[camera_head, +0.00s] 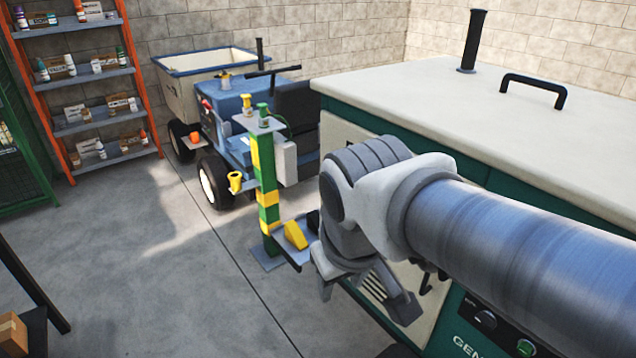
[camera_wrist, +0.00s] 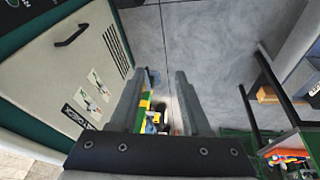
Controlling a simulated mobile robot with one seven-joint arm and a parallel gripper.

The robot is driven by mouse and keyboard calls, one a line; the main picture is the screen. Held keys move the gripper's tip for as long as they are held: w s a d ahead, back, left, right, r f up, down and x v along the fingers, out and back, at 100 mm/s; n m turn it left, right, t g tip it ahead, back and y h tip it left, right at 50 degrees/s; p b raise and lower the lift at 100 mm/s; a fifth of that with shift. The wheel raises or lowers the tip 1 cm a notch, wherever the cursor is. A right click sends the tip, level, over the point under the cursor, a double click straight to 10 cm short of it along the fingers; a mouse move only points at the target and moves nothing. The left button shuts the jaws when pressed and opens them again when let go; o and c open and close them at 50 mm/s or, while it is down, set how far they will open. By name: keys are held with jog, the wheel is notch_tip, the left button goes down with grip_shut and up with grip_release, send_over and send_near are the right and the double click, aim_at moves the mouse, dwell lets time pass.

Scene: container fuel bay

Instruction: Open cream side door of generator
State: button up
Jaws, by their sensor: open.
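The generator (camera_head: 480,95) stands at the right in the head view, a dark green box with a cream top. Its cream side door (camera_wrist: 52,75) fills the left of the wrist view and looks shut in the green frame. The door carries a black bar handle (camera_wrist: 72,36), dark vent slots and several labels. In the head view my arm hides much of the door; the handle (camera_head: 427,279) shows just right of my gripper (camera_head: 366,300). My gripper is open and empty in front of the door. In the wrist view its fingers (camera_wrist: 161,88) are apart and clear of the handle.
A green and yellow post (camera_head: 265,185) with small trays stands beyond my gripper. A blue cart (camera_head: 235,130) is behind it. An orange-framed shelf (camera_head: 95,100) stands at the back left.

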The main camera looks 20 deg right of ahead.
jog(key=w+d+f+n+g+h+b, duration=0.35)
jog(key=d+f+n+h, duration=0.3)
jog(key=f, duration=0.35)
jog(key=w+d+f+n+g+h+b, duration=0.25)
jog(key=w+d+f+n+h, duration=0.2)
jog(key=d+f+h, duration=0.35)
jog(key=n+t+h+b, duration=0.2)
jog(key=n+t+h, duration=0.15)
jog(key=n, duration=0.35)
send_over(422, 291)
jog(key=shift+t+y, duration=0.25)
jog(key=shift+y, duration=0.25)
jog(key=f, duration=0.8)
jog(key=shift+w+d, duration=0.25)
jog(key=shift+d, duration=0.05)
grip_shut()
